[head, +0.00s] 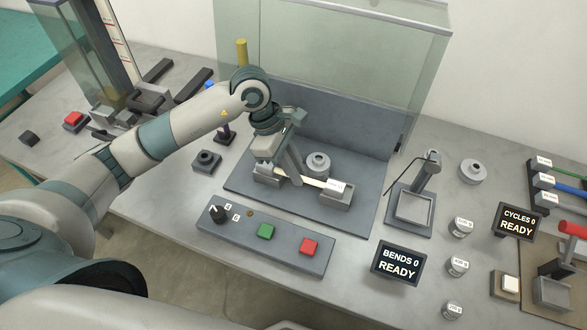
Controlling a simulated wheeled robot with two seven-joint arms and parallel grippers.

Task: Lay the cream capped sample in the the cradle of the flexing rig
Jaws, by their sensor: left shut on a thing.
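The cream sample (312,182) is a thin pale rod with a white labelled piece at its right end. It lies nearly level over the flexing rig's base plate (300,213). Its right end is at the right grey cradle block (336,199), and its left part is by the left grey block (266,181). My left gripper (291,182) points down between the two blocks and is shut on the cream sample. The gripper partly hides the sample's left part. I cannot tell whether the sample rests fully in the blocks. My right gripper is not in view.
A clear guard (330,45) stands behind the rig. A round grey post (318,164) stands just behind the sample. A control panel with a green button (266,232) and a red button (309,246) lies in front. A "BENDS 0 READY" display (398,264) stands at right.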

